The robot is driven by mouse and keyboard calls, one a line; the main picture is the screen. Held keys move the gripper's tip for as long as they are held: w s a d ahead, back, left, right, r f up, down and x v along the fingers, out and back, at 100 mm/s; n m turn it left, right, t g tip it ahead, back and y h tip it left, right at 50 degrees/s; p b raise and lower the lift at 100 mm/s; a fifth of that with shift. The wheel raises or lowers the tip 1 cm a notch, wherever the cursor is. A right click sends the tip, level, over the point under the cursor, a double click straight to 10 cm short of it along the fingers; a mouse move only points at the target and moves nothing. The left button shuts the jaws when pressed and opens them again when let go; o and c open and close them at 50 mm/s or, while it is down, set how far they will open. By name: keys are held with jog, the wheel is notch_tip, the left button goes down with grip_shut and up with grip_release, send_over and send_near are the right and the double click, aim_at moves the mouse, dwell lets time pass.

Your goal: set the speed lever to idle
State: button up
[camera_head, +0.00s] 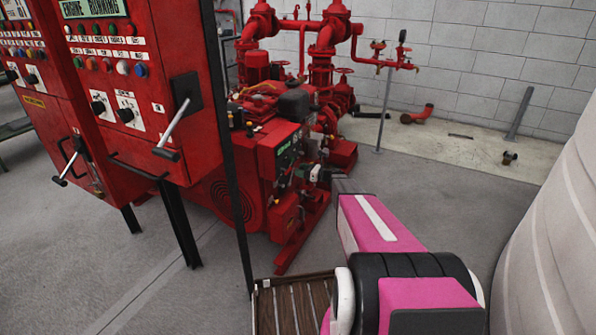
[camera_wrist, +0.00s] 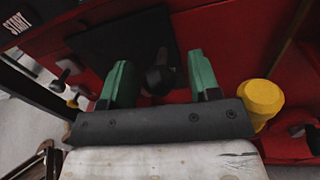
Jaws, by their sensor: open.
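My gripper (camera_wrist: 160,75) is open, with its two green fingers pointing at a red panel. A dark rounded knob (camera_wrist: 159,78) shows between the fingers, in front of a black plate (camera_wrist: 110,38). It looks like the end of the speed lever, but its setting cannot be read. Whether either finger touches it cannot be told. In the head view my gripper (camera_head: 322,174) is at the right side of the red engine unit (camera_head: 262,160), beside its small panel with a green screen (camera_head: 288,153). The lever cannot be made out there.
A yellow knob (camera_wrist: 262,98) stands close to the right finger. Small dark knobs (camera_wrist: 66,70) lie left of the fingers. A red control cabinet (camera_head: 120,90) stands at the left in the head view. A pale rounded tank (camera_head: 550,230) is at the right, with open floor between.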

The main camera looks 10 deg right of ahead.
jog(key=shift+x, duration=0.9)
grip_shut()
